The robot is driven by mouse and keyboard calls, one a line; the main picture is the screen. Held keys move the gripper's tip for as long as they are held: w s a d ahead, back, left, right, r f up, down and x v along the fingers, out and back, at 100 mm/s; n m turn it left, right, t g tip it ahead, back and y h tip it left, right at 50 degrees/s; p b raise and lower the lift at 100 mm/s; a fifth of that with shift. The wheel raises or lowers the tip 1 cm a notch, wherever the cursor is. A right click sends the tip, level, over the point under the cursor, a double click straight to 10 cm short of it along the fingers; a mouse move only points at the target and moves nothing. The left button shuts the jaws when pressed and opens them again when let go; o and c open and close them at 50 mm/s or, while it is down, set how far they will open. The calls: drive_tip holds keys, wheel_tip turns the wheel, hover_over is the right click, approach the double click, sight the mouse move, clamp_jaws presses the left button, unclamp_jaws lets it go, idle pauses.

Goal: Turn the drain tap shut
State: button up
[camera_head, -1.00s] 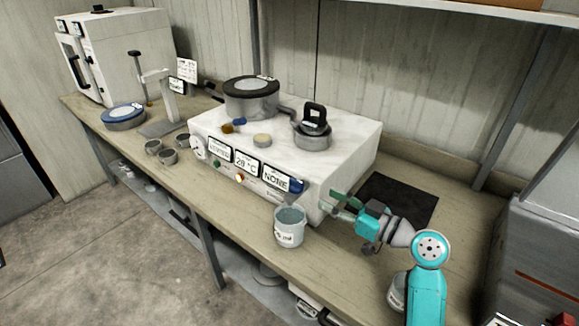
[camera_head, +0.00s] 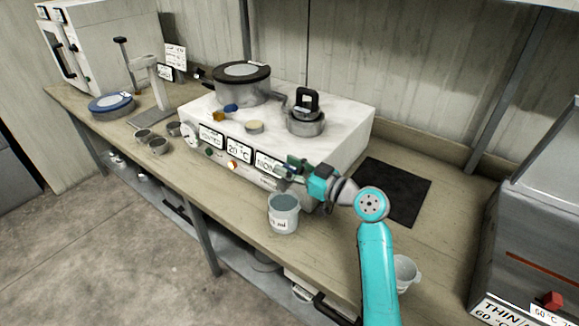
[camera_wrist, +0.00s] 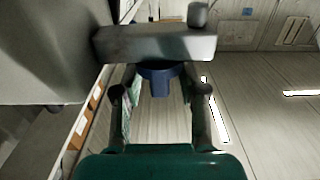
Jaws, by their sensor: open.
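My gripper (camera_head: 287,168) is at the right end of the front face of the white box-shaped apparatus (camera_head: 345,125), above the beaker (camera_head: 284,222). In the wrist view my gripper (camera_wrist: 161,93) is open, with one finger on each side of a blue part (camera_wrist: 158,75). This blue part, apparently the drain tap's handle, sits below a grey bar (camera_wrist: 150,45) with a short round stub. I cannot tell whether the fingers touch it. In the head view my gripper hides the tap. The beaker stands on the bench below, holding grey-blue liquid.
A lidded pot (camera_head: 243,88), a smaller pot with a black handle (camera_head: 306,122) and a small blue handle (camera_head: 231,107) are on top of the apparatus. A black mat (camera_head: 392,190) lies to the right. A white cup (camera_head: 405,272) stands near my arm.

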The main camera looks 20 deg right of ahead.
clamp_jaws()
drive_tip(key=shift+a+m+t+h, duration=0.1)
drive_tip(key=shift+m+t+h, duration=0.2)
drive_tip(key=shift+m+h, duration=0.15)
drive_tip(key=shift+m+t+h, duration=1)
drive_tip(key=shift+m+h, duration=0.35)
drive_tip(key=shift+h, duration=0.9)
drive_tip(key=shift+m+t+h, duration=0.15)
drive_tip(key=shift+m+h, duration=1.25)
drive_tip(key=shift+h, duration=0.7)
drive_tip(key=shift+m+t+h, duration=0.15)
drive_tip(key=shift+m+h, duration=1.25)
drive_tip(key=shift+h, duration=0.7)
drive_tip(key=m+g+h, duration=0.1)
drive_tip(key=m+h, duration=0.1)
drive_tip(key=h, duration=0.1)
drive_tip(key=m+g+h, duration=0.2)
drive_tip(key=m+h, duration=0.1)
drive_tip(key=h, duration=0.1)
drive_tip(key=shift+m+g+h, duration=1.8)
drive_tip(key=shift+g+h, duration=0.2)
drive_tip(key=shift+h, duration=0.1)
drive_tip(key=shift+f, duration=0.1)
